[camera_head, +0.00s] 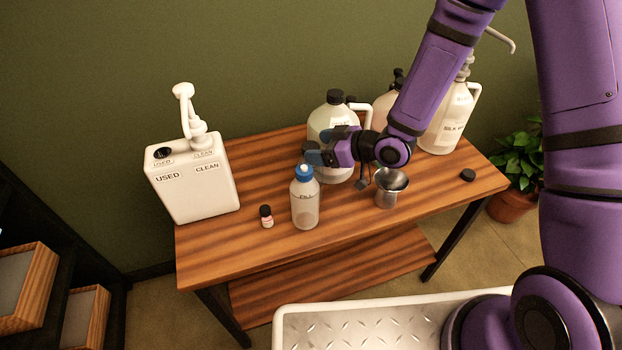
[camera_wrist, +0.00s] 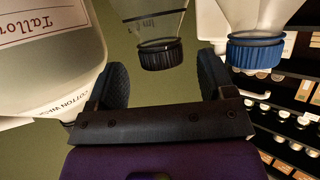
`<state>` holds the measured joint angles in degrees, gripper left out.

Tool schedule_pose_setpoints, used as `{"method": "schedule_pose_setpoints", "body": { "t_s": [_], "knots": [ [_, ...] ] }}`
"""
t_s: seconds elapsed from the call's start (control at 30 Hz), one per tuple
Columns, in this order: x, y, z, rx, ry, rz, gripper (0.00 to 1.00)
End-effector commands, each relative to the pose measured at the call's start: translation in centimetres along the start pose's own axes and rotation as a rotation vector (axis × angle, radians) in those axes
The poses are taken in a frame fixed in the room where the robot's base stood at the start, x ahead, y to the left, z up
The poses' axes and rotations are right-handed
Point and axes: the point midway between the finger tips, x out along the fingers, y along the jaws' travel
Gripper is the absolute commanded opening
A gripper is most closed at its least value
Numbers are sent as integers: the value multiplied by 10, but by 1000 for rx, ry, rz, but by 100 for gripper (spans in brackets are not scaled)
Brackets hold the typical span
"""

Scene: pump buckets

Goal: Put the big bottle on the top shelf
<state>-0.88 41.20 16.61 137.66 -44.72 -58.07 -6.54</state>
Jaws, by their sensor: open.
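A translucent bottle with a blue cap (camera_head: 305,206) stands upright near the table's front edge. It is larger than the small dark-capped vial (camera_head: 266,217) to its left; still larger jugs stand behind, so the frames do not settle which is the big bottle. My gripper (camera_head: 312,153) is open just above and behind the blue cap, in front of a black-capped jug (camera_head: 334,119). In the wrist view, my gripper (camera_wrist: 165,85) has a black-capped bottle (camera_wrist: 158,50) in line with the gap, apparently untouched. The blue cap (camera_wrist: 255,52) lies outside the right finger.
A white USED/CLEAN pump container (camera_head: 193,182) stands at the table's left. More jugs (camera_head: 447,128) stand at the back right. A metal cup (camera_head: 387,190) and a loose black cap (camera_head: 467,175) are nearby. A dark shelf unit (camera_head: 22,235) is at far left.

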Motion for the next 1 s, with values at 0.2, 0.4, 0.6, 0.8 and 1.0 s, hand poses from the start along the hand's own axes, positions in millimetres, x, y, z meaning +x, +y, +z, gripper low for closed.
{"method": "schedule_pose_setpoints", "body": {
  "t_s": [0.2, 0.4, 0.6, 0.8, 1.0],
  "knots": [
    [30, -2, -2, -1, 0, -2, 76],
    [45, -2, -2, 0, -1, 0, 76],
    [45, -2, -2, 0, -1, 1, 66],
    [44, -2, -2, 0, 0, 1, 20],
    [44, -2, -2, 0, 0, 1, 4]
  ]
}}
